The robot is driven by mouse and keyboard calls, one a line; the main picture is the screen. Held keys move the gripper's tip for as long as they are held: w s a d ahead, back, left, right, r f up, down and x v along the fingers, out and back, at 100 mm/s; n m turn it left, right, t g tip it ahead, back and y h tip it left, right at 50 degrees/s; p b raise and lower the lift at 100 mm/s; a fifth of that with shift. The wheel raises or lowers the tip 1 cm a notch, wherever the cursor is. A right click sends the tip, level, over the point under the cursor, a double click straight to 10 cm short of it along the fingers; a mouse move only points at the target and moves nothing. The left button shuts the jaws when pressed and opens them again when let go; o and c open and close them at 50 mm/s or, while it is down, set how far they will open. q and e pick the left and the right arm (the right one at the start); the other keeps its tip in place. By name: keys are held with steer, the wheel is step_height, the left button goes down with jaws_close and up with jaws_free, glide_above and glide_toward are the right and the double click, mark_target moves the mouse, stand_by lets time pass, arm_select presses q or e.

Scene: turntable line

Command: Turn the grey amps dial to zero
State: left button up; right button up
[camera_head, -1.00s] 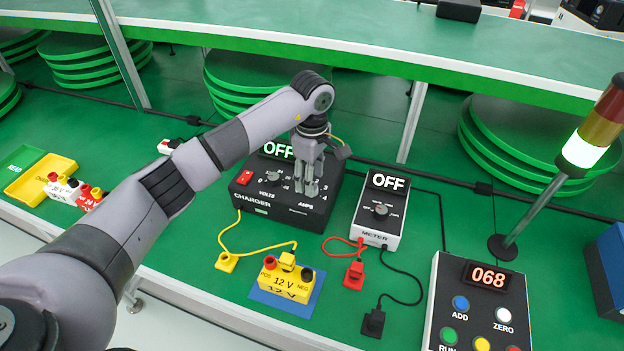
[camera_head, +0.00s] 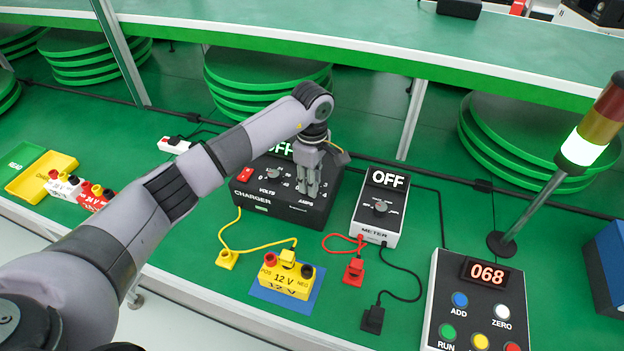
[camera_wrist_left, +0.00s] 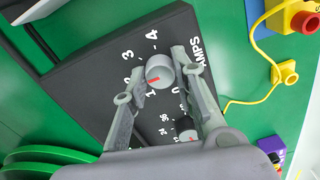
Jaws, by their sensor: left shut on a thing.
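The grey amps dial (camera_wrist_left: 160,70) sits on the black charger (camera_head: 262,206) and carries a red mark. In the left wrist view the mark points down and left, roughly toward the 1; part of the scale is behind a finger. My left gripper (camera_wrist_left: 160,82) is shut on the dial, one finger on each side. In the head view the left gripper (camera_head: 309,190) comes down on the charger's right half and hides the dial. The dark volts dial (camera_wrist_left: 187,128) is beside it, partly behind a finger. My right gripper is not in view.
The charger display (camera_head: 280,149) reads OFF, partly covered by my arm. The meter (camera_head: 378,208), also OFF, stands close to the right. A yellow 12 V battery (camera_head: 286,280) on a blue mat and loose leads lie in front. A signal lamp (camera_head: 582,148) stands at the right.

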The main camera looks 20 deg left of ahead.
arm_select(q)
jaws_close()
steer(key=shift+n, duration=0.3)
steer(key=n+b, duration=0.1)
steer(key=n, duration=0.2)
steer(key=shift+f+b, duration=0.1)
steer(key=shift+b, duration=0.3)
steer(key=n+b, duration=0.1)
steer(key=n, duration=0.4)
steer(key=shift+n+b, duration=0.3)
steer(key=shift+n, duration=0.1)
steer(key=n+b, duration=0.1)
steer(key=n, duration=0.9)
steer(key=shift+n, duration=0.4)
